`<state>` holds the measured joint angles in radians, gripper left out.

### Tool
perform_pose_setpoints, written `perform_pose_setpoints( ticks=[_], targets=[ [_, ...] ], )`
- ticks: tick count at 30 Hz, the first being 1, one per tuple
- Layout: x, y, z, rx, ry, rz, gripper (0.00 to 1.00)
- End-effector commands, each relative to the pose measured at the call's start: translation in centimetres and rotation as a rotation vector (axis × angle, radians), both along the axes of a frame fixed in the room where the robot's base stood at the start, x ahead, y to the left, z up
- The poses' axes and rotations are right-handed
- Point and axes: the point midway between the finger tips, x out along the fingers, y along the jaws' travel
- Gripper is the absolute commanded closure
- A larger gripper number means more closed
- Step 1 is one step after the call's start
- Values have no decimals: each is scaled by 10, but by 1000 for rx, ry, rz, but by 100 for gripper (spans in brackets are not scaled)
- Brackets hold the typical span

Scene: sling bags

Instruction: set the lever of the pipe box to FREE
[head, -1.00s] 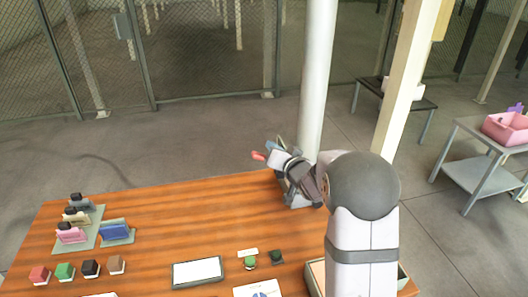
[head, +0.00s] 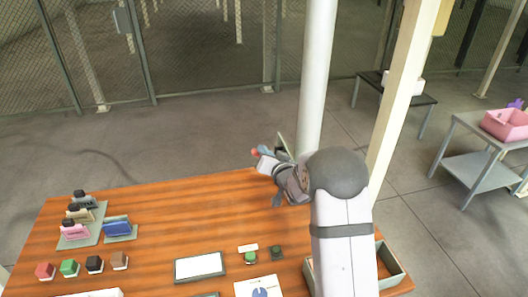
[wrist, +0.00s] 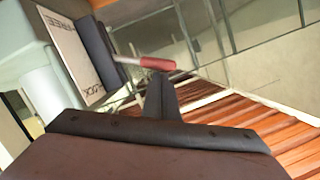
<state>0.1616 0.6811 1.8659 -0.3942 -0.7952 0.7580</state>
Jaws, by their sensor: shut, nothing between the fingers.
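The pipe box (wrist: 68,50) shows in the wrist view at upper left, with a pale label reading FREE near its top and LOCK lower down. Its lever (wrist: 158,63) has a red grip on a thin grey rod and sticks out to the right from a dark hub. I cannot tell which word it points at. My gripper (wrist: 163,95) is shut and empty, with its fingertips just below the red grip in the picture; contact is unclear. In the head view the red grip (head: 254,153) shows left of my gripper (head: 268,165), and my wrist hides most of the box.
A white pipe (head: 316,80) rises behind the table's far edge. The wooden table (head: 150,230) holds bag-like items (head: 75,230) on mats, several coloured blocks (head: 69,268), a white-topped tray (head: 199,267) and an open box (head: 392,265) at right. The table's far middle is clear.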

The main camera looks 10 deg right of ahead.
Motion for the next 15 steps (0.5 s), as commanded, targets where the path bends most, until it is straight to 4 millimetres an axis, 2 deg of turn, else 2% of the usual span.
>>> perform_pose_setpoints(
  ticks=[15],
  targets=[
    [0, 7, -7, -75, 2, 3, 100]
  ],
)
